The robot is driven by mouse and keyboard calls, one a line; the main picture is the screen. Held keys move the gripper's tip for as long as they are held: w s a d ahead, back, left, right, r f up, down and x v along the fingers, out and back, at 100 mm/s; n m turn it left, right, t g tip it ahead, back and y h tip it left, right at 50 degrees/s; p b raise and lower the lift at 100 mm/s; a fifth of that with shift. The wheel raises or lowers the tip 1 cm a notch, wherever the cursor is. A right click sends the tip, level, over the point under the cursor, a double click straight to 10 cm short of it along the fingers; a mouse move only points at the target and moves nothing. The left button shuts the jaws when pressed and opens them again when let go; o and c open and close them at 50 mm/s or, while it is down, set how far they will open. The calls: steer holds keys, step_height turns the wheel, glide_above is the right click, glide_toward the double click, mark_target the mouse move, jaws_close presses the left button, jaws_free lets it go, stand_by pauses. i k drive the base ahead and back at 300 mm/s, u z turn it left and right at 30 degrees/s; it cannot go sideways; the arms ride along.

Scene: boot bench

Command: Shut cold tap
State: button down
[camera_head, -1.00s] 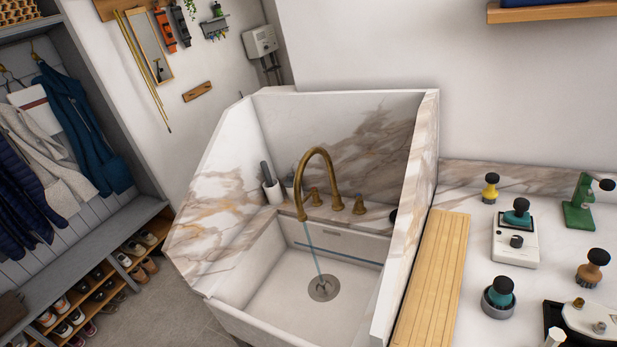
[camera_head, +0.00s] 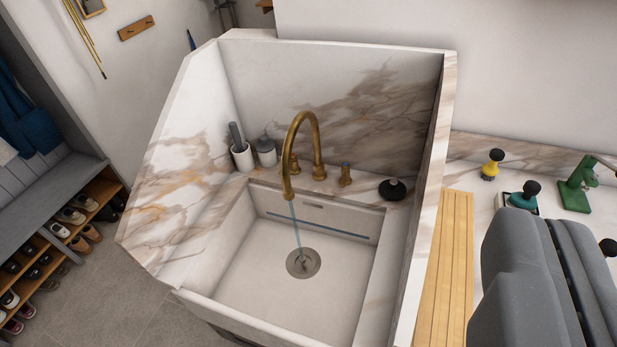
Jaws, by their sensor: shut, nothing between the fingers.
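A brass gooseneck tap (camera_head: 318,130) stands at the back of a marble-walled sink (camera_head: 265,265). Brass handles flank its base: a left handle (camera_head: 293,163), partly behind the spout, and a right handle (camera_head: 345,178). I see no marking telling which is cold. A thin bluish stream (camera_head: 297,228) runs from the spout to the round drain (camera_head: 303,263). My gripper (camera_head: 548,228) looms as a large grey shape at the lower right, cut off by the frame. It is shut and empty, apart from the tap, in front of the right-hand counter.
A grey cup (camera_head: 242,157), a grey dispenser (camera_head: 266,150) and a black-knobbed item (camera_head: 392,190) stand on the sink's back ledge. High marble side walls enclose the sink. A slatted wooden board (camera_head: 447,255) lies right of it. A shoe bench (camera_head: 50,205) stands left.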

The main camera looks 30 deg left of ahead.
mark_target(345, 166)
steer(key=u, duration=0.15)
steer(key=i, duration=1)
steer(key=z, duration=0.1)
